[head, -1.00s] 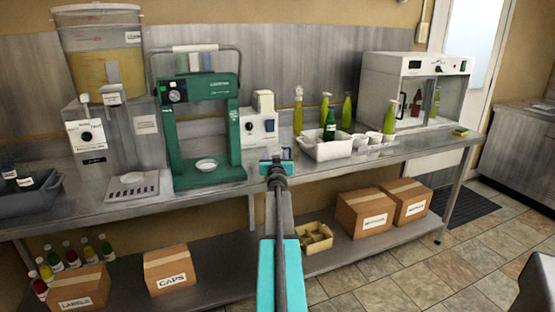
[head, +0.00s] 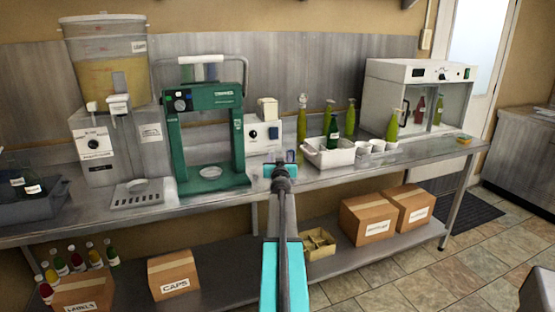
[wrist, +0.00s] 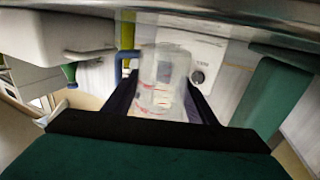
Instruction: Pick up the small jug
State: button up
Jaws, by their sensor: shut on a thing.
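The small jug (wrist: 160,82) is clear, with red markings on its side, and shows in the middle of the wrist view. My gripper (wrist: 163,98) is shut on it, with one dark finger on either side. In the head view my gripper (head: 281,169) is at the front of the steel counter, in front of the white machine with a dial. There the jug is mostly hidden behind the gripper and too small to make out clearly. I cannot tell whether its base touches the counter.
A green press (head: 207,140) stands left of my gripper, and the white machine (head: 264,134) is behind it. A white bin (head: 330,155) with bottles and some white cups (head: 364,147) are to the right. Boxes (head: 368,218) sit on the shelf below.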

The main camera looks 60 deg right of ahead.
jog(key=shift+r+p, duration=0.45)
jog(key=shift+r, duration=0.25)
jog(key=s+d+r+p+v, duration=0.1)
jog(key=s+p+v, duration=0.1)
jog(key=v, duration=1.3)
jog(key=shift+s, duration=0.3)
jog(key=shift+a, duration=0.1)
jog(key=shift+w+a, duration=0.1)
